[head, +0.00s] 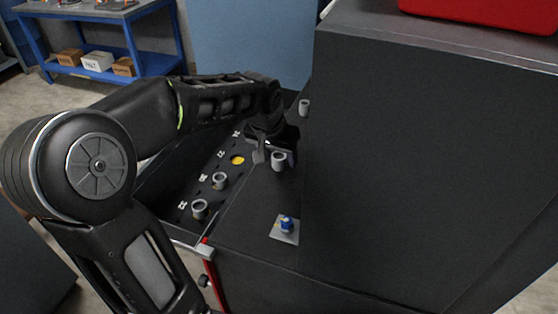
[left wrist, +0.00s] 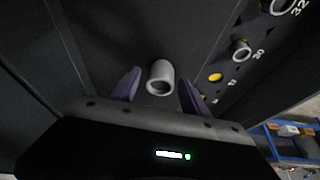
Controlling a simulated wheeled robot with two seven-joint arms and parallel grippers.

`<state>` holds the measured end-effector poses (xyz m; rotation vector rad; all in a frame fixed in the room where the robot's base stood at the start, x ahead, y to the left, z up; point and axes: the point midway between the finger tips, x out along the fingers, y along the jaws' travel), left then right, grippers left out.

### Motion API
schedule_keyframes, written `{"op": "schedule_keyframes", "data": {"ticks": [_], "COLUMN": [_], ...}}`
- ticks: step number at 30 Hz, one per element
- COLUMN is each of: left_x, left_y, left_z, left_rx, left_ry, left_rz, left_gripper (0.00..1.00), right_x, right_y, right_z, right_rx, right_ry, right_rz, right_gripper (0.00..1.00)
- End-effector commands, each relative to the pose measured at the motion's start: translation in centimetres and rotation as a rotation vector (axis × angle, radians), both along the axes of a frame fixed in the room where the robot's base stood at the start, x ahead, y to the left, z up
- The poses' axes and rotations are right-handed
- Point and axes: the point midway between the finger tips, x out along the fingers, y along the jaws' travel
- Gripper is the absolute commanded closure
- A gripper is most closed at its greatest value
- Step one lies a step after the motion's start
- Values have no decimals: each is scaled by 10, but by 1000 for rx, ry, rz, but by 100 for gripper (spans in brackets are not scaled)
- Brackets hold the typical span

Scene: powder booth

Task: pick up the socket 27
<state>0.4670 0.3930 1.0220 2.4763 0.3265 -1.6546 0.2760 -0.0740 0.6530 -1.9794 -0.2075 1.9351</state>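A grey socket (head: 279,161), probably socket 27, is off the numbered rack, over the dark surface to its right. No number on it can be read. My left gripper (head: 274,156) is at this socket. In the left wrist view the grey socket (left wrist: 160,77) is between the two purple fingers of my left gripper (left wrist: 158,88). The fingers are spread, with a dark gap on each side of the socket. The yellow spot (head: 237,160) by the rack's label 27 has no socket on it. My right gripper is not in view.
Sockets stand at rack label 30 (head: 219,181) and label 32 (head: 200,209). Another grey socket (head: 304,106) stands farther back. A blue knob-like part (head: 286,225) sits on a grey plate in front. A tall dark cabinet (head: 430,160) closes off the right, with a red box (head: 490,12) on top.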

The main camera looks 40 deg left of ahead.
Motion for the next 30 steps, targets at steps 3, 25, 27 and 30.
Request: {"op": "schedule_keyframes", "data": {"ticks": [3,25,27,30], "left_x": [0,0,0,0], "left_y": [0,0,0,0], "left_z": [0,1,0,1], "left_rx": [0,0,0,0], "left_ry": [0,-1,-1,-1], "left_rz": [0,0,0,0], "left_gripper": [57,100,100,100], "right_x": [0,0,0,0], "right_y": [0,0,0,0], "right_z": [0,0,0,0], "right_rx": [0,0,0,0], "right_ry": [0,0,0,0], "right_rz": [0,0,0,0], "right_gripper": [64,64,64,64]}}
